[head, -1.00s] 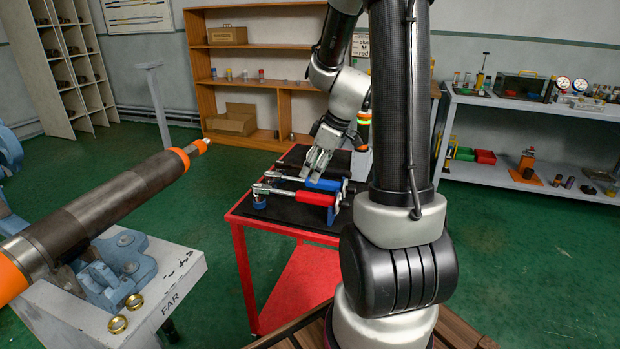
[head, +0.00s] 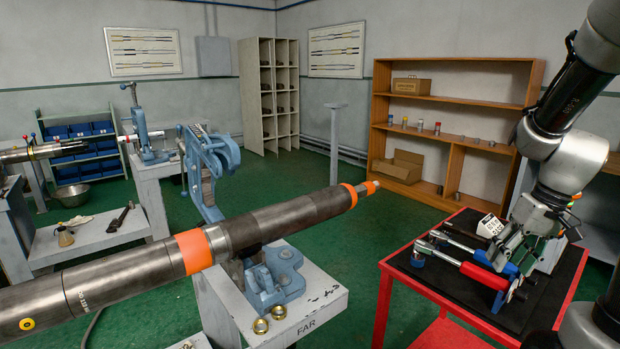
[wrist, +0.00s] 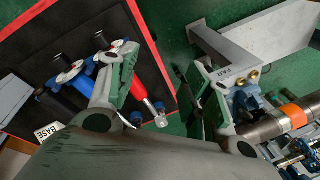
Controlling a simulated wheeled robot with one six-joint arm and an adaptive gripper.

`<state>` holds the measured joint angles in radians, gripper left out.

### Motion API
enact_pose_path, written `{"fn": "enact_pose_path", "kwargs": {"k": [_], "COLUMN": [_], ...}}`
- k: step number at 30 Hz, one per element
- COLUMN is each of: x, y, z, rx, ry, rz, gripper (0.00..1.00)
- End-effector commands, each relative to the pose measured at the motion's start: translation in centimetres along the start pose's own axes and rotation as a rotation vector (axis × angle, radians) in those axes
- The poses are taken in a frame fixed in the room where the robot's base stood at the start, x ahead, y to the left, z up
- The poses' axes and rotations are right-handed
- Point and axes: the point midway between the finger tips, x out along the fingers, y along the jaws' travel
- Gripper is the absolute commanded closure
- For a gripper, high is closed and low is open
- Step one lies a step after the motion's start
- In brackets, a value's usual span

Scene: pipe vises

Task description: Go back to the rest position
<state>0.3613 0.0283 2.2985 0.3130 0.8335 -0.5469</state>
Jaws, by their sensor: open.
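My gripper (head: 508,258) is at the right of the head view, over the red cart (head: 384,306) with a black top. In the wrist view my gripper (wrist: 160,95) has its fingers spread wide, with nothing held between them. A red-handled tool (head: 484,276) and a blue-handled tool (head: 489,261) lie side by side on the cart. The red-handled tool (wrist: 134,84) also shows in the wrist view, partly behind the left finger. Whether the fingers touch either tool cannot be told. No marker of a rest position shows.
A long pipe (head: 290,213) with orange bands crosses the front, held in a blue vise (head: 268,280) on a grey stand marked FAR (head: 318,318). Two brass rings (head: 262,326) lie there. A wooden shelf (head: 450,138) stands behind.

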Motion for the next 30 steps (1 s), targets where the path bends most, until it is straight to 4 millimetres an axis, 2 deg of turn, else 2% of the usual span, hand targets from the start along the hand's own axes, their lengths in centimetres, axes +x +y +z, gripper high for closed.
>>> {"fn": "enact_pose_path", "kwargs": {"k": [1,6,12,15,20,30], "x": [-1.3,-5.2,-8.9,-10.1,-11.5,-11.6], "y": [-0.9,-3.3,-5.6,-6.6,-8.1,-8.5], "z": [1.3,5.7,9.7,10.5,10.7,10.6], "rx": [0.039,0.148,0.09,0.018,-0.045,-0.066], "ry": [-0.003,0.013,0.129,0.199,0.282,0.29], "rz": [0.025,0.12,0.21,0.222,0.21,0.205], "gripper": [0.5,0.5,0.5,0.5,0.5,0.5]}}
